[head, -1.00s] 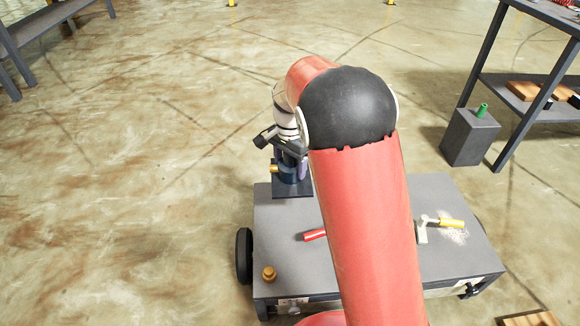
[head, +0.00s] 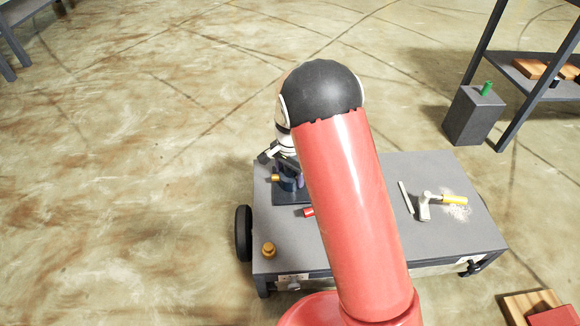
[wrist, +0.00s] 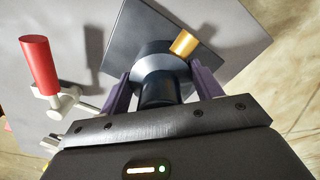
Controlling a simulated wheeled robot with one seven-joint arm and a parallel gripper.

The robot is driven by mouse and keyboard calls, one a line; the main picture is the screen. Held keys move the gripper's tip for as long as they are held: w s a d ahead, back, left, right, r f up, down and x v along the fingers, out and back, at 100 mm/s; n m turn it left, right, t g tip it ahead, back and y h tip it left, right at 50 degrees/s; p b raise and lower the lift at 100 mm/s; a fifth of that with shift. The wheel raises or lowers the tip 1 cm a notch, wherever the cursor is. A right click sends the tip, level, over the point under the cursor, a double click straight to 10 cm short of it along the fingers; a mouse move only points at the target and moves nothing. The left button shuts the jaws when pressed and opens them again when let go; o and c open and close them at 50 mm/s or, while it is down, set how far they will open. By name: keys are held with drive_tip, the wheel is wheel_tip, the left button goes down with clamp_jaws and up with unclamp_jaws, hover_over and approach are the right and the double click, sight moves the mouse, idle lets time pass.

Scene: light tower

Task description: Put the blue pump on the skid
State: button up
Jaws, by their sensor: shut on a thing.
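The dark blue pump (head: 289,184) has a square dark base plate and a brass port (wrist: 184,43). My gripper (wrist: 158,88) is shut on the pump body, with one purple finger on each side. The grey wheeled cart, which looks like the skid (head: 365,250), lies below it. The pump is over the cart's far left part, with its plate roughly level. A shadow beside the plate shows in the wrist view; I cannot tell whether the plate touches the top. My arm hides the middle of the cart.
A red-handled valve (wrist: 40,68) is close beside the pump. A yellow-handled valve (head: 452,199) and a white bar (head: 405,197) are on the cart's right side. A brass fitting (head: 268,249) is at its front left.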

drive_tip(key=shift+f, duration=0.25)
drive_tip(key=shift+f, duration=0.1)
drive_tip(key=o, duration=1.9)
drive_tip(key=shift+c, duration=0.2)
